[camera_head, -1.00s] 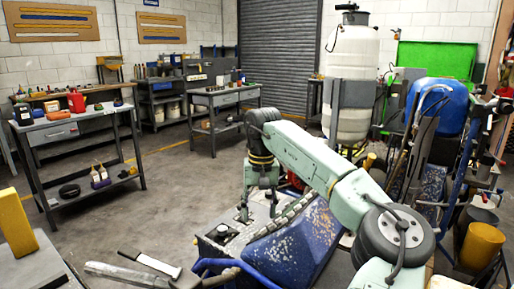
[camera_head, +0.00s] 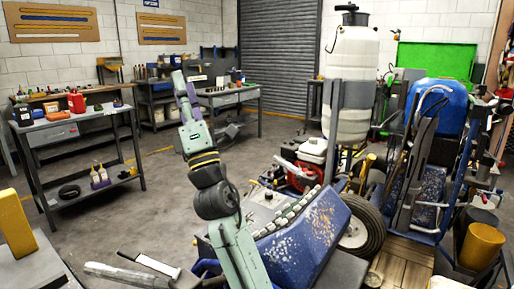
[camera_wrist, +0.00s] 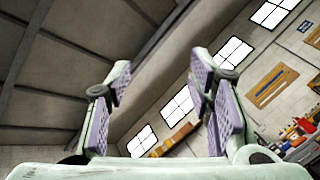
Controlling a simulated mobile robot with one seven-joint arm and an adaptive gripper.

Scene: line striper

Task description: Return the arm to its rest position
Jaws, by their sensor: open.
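My arm rises from the bottom of the head view and stands nearly upright in front of the line striper. My gripper (camera_head: 183,88) is at its top end, pointing up, with the workbenches behind it in the picture. In the wrist view, my gripper (camera_wrist: 162,85) is open. Its two purple-padded fingers stand wide apart with nothing between them; beyond are the ceiling, windows and wall. The line striper (camera_head: 310,235) has a chipped blue body, a red and white engine (camera_head: 306,162) and a black-tyred wheel (camera_head: 362,228). My arm hides part of its left side.
A grey bench (camera_head: 75,135) with bottles and a red can stands at left. A tall white tank (camera_head: 352,75) stands behind the striper. A blue barrel (camera_head: 444,105) and a yellow bucket (camera_head: 482,246) are at right.

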